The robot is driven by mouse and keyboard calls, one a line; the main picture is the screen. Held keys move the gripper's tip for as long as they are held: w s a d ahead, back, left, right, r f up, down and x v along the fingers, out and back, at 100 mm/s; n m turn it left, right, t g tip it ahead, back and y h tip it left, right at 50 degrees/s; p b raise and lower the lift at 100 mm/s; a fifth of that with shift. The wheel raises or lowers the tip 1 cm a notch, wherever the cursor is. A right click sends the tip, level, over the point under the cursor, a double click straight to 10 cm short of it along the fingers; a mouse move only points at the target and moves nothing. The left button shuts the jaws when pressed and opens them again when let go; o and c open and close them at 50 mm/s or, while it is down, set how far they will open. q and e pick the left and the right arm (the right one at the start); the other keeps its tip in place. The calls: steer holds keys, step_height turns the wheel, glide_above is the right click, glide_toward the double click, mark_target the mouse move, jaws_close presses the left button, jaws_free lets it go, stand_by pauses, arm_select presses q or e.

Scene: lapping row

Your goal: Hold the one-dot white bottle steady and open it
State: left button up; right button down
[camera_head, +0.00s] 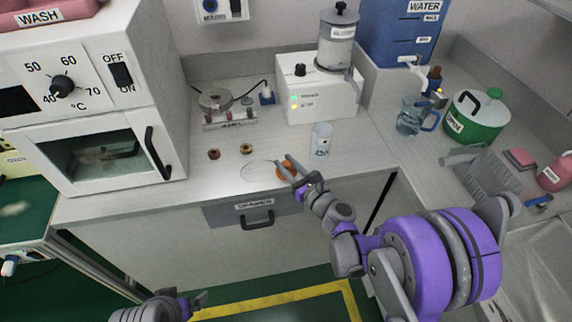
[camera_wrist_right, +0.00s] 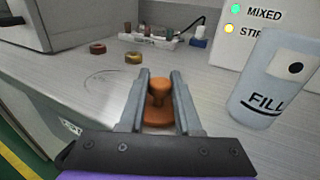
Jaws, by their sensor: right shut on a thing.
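In the right wrist view the bottle (camera_wrist_right: 275,82) shows one black dot on a white square and a FILL line. Its top looks uncapped in the head view. My right gripper (camera_wrist_right: 159,80) is shut on an orange knobbed piece (camera_wrist_right: 159,92) with a wide round base, near the counter's front edge. I cannot tell whether that base touches the counter. My left gripper (camera_head: 197,301) is low at the front, away from the bottle; its jaws are unclear.
A drawn circle (camera_head: 258,172) lies left of the orange piece. Two small rings, brown (camera_head: 214,154) and brass (camera_head: 246,148), lie behind it. A white stirrer box (camera_head: 305,92) stands behind the bottle. A glass jug (camera_head: 410,117) is to the right.

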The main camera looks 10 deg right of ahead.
steer(key=shift+f, duration=0.2)
steer(key=c, duration=0.6)
jaws_free()
steer(key=shift+r, duration=0.1)
steer(key=shift+r, duration=0.1)
